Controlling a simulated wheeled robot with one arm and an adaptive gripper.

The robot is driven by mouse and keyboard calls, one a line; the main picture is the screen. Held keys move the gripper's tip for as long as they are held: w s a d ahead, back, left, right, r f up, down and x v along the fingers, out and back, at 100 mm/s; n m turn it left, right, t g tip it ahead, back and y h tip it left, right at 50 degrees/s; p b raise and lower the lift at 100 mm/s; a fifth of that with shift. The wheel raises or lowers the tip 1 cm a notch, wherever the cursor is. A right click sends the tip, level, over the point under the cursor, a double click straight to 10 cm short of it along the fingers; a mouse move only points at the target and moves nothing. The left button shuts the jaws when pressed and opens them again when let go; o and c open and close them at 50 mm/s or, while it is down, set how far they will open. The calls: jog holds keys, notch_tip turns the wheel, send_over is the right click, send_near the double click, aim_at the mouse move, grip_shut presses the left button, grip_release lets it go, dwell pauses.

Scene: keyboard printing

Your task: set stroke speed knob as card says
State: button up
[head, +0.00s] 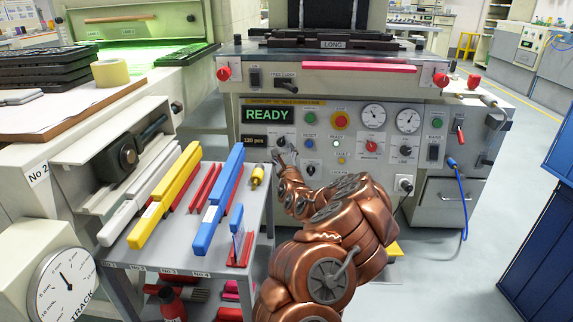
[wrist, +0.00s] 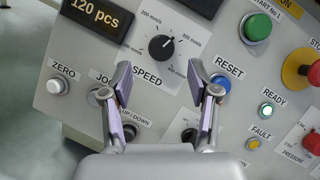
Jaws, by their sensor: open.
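The black speed knob (wrist: 162,47) is on the press's grey control panel, above the label SPEED in the wrist view. Its white pointer line points up and right, between the 200 mm/s and 300 mm/s marks. My gripper (wrist: 160,78) is open, with its two fingers apart below and to either side of the knob, not around it. Nothing is between the fingers. In the head view my gripper (head: 284,156) is close to the panel's left part, under the 120 pcs display (head: 254,141). I cannot make out a card with a speed setting in either view.
RESET (wrist: 220,84), ZERO (wrist: 57,86) and JOG (wrist: 101,95) controls sit close to the fingers. A green start button (wrist: 257,27) and a red stop button (wrist: 314,72) are to the right. A side table (head: 190,255) with coloured bars stands left of my arm.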

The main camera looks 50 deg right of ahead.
jog(key=shift+v, duration=2.95)
